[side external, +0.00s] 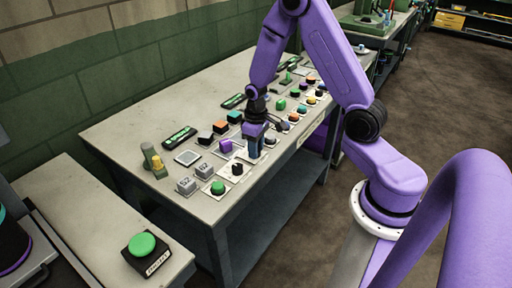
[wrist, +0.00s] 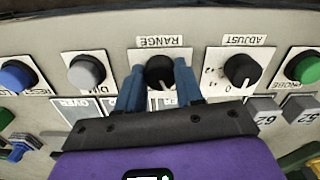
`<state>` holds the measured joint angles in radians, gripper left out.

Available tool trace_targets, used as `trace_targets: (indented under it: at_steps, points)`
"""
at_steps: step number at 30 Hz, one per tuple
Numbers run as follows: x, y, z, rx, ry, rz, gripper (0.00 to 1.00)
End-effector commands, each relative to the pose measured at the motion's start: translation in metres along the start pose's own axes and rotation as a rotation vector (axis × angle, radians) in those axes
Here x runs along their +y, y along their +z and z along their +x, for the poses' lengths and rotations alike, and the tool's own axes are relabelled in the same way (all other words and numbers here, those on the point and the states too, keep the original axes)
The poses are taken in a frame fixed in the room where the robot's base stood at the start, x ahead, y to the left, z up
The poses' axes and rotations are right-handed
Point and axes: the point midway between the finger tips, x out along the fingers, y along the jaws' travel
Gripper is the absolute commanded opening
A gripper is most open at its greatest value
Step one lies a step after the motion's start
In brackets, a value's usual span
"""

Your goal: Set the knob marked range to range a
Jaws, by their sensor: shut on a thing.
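The range knob (wrist: 159,70) is a black round knob on a white plate labelled RANGE, which appears upside down in the wrist view. My gripper (wrist: 159,82) has its blue fingers on both sides of this knob, shut on it. In the side external view my gripper (side external: 255,148) points down at the panel table and hides the knob. The fingers cover much of the plate's lettered marks, so I cannot read which range is set.
The adjust knob (wrist: 240,70), black with a white pointer, is close on one side, and a grey knob (wrist: 86,70) on the other. A green probe button (wrist: 303,68) and grey blocks (wrist: 262,108) sit nearby. The bench (side external: 140,118) has bare room at its left end.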

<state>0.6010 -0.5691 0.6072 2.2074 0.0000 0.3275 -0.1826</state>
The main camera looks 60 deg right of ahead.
Motion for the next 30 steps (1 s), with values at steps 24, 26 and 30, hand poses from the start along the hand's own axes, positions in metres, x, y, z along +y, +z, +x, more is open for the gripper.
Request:
trace_targets:
  at_steps: [24,26,30]
  points:
    - [0.0003,-0.0008,-0.0007,0.002,0.001,-0.168,0.06]
    - [0.0003,-0.0008,-0.0007,0.002,0.001,-0.168,0.06]
    - [0.0003,-0.0008,-0.0006,0.002,0.001,-0.167,0.62]
